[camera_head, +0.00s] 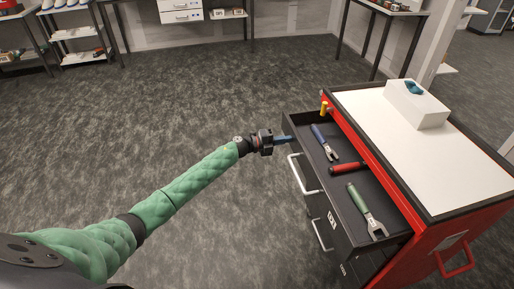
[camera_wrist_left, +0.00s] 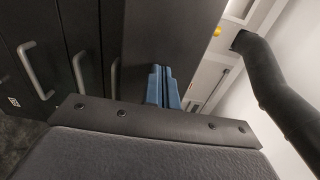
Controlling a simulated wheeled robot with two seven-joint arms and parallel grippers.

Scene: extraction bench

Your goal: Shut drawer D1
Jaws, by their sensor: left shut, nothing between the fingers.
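A red tool cabinet (camera_head: 425,245) with dark drawer fronts stands at the right in the head view. Its top drawer (camera_head: 350,186) is pulled out and holds tools; a small white label on the dark front looks like D1 but is hard to read. A pale bar handle (camera_head: 302,174) is on the front. My left gripper (camera_head: 288,139) is shut and empty, its blue fingertips at the far end of the drawer front. In the left wrist view the fingertips (camera_wrist_left: 163,88) are together before a dark panel (camera_wrist_left: 165,35); contact cannot be told. My right gripper is not in view.
The drawer holds a blue-handled tool (camera_head: 325,140), a red-handled tool (camera_head: 348,168) and a green-handled wrench (camera_head: 364,208). A white box (camera_head: 416,106) with a teal item sits on the cabinet's white top (camera_head: 385,125). The carpet left of the cabinet is clear.

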